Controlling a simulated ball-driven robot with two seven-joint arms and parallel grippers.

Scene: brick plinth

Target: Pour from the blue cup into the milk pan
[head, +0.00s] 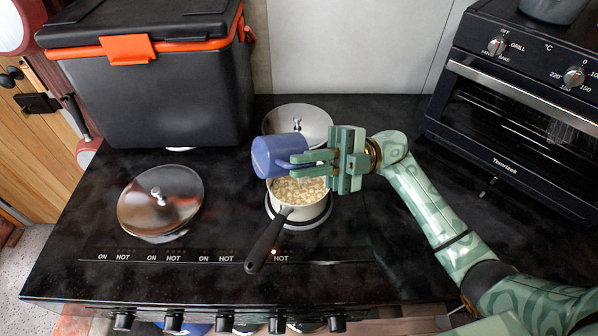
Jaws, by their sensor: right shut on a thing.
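The blue cup (273,157) is held tilted on its side over the milk pan, its base toward the left. My right gripper (312,163) is shut on the cup from the right. The milk pan (300,211) stands on a burner at the front right of the black stove. Its black handle (268,243) points toward the front left. Pale, lumpy contents (299,190) show inside the pan. The cup's opening is hidden by the gripper, so I cannot see whether anything flows out. My left gripper is not in view.
A steel lid (161,200) lies on the left of the stove (225,285), and another lid (298,122) is behind the pan. A black cooler box (160,95) with orange trim stands at the back left. A toaster oven (520,100) stands at the right.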

